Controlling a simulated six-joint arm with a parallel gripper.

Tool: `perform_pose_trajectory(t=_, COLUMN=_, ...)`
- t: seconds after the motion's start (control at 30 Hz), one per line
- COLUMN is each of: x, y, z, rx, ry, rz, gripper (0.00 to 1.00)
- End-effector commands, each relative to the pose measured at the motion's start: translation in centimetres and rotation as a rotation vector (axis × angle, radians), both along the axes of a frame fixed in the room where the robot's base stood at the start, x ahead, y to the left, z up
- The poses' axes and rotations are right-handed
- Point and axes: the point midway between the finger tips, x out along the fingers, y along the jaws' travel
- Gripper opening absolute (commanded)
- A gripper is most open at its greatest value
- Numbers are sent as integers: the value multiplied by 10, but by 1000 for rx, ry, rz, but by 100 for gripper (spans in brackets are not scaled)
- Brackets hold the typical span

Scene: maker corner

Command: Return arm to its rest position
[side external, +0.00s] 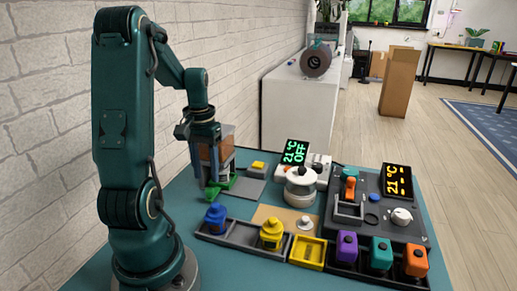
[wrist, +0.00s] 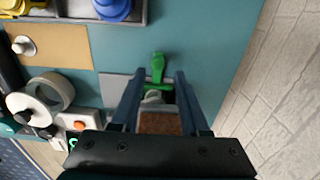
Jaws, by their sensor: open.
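My gripper (side external: 213,178) points down at the left of the teal table, close to the brick wall. In the wrist view its two fingers (wrist: 157,88) stand apart, so it is open. A small green piece (wrist: 157,68) shows between and just beyond the fingertips; it also shows below the gripper in the side view (side external: 226,184). I cannot tell whether the fingers touch it. A brown block-like surface (wrist: 160,123) shows between the fingers near the palm; I cannot tell whether it is separate from the gripper.
A grey tray (side external: 240,238) with blue and yellow bottles stands in front. A white round device (side external: 300,187) and a dark panel station (side external: 420,222) stand to the right. A yellow block (side external: 259,165) lies behind the gripper. The brick wall (side external: 60,60) is close on the left.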

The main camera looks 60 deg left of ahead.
Motion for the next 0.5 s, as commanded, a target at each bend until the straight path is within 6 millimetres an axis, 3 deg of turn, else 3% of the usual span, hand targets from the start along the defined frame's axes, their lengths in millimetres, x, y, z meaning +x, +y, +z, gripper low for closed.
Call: perform_pose_trajectory(t=0.5, x=7, y=-5, z=8, rx=8, ry=-6, rz=-33, gripper=45)
